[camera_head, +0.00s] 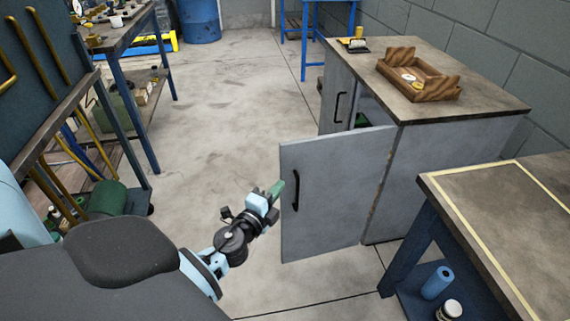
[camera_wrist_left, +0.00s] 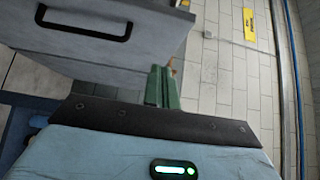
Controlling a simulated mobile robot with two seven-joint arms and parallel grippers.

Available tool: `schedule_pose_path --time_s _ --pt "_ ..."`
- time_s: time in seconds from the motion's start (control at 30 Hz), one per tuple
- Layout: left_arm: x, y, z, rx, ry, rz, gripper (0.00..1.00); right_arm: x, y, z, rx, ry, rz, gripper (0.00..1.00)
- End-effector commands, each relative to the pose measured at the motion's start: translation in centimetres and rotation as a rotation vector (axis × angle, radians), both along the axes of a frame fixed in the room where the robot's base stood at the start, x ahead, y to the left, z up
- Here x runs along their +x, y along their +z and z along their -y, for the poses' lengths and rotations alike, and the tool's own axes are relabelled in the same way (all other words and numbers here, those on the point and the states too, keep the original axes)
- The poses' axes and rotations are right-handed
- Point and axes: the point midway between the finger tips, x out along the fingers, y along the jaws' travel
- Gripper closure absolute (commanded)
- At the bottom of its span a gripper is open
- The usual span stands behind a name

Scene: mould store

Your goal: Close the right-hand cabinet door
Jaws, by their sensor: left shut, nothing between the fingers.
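The right-hand cabinet door (camera_head: 335,190) is a grey panel standing wide open, swung out from the grey cabinet (camera_head: 440,165). Its black handle (camera_head: 295,190) is near its free edge. The left-hand door (camera_head: 337,95) appears shut. My left gripper (camera_head: 277,189) has green fingers, shut and empty, close beside the free edge of the open door at about handle height. In the left wrist view the shut fingers (camera_wrist_left: 162,87) are beside the door panel (camera_wrist_left: 120,55), with its handle (camera_wrist_left: 85,24) at the upper left. I cannot tell whether they touch the door. My right gripper is not in view.
A wooden tray (camera_head: 418,80) sits on the cabinet top. A workbench (camera_head: 510,205) stands at the right near the door, with a blue roll (camera_head: 437,283) and a jar on its lower shelf. Another bench (camera_head: 110,38) is at the left. The middle floor (camera_head: 220,120) is clear.

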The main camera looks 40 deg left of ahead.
Motion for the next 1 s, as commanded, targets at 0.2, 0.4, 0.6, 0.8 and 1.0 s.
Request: schedule_pose_path --time_s 0.2,0.4,0.6,0.8,1.0 --pt "4.0 0.1 -0.6 0.0 0.0 0.002 1.0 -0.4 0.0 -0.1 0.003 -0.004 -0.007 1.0" --pt "7.1 0.0 -1.4 0.002 0.002 0.0 1.0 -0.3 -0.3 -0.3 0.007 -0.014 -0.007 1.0" --pt "8.4 -0.1 -3.5 0.001 0.001 -0.001 1.0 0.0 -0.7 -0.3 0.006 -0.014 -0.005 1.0" --pt "9.0 0.0 -4.3 0.001 0.0 0.0 1.0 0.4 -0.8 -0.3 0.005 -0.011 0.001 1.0" --pt "9.0 0.0 -4.3 0.0 0.0 0.0 1.0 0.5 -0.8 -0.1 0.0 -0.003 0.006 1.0"
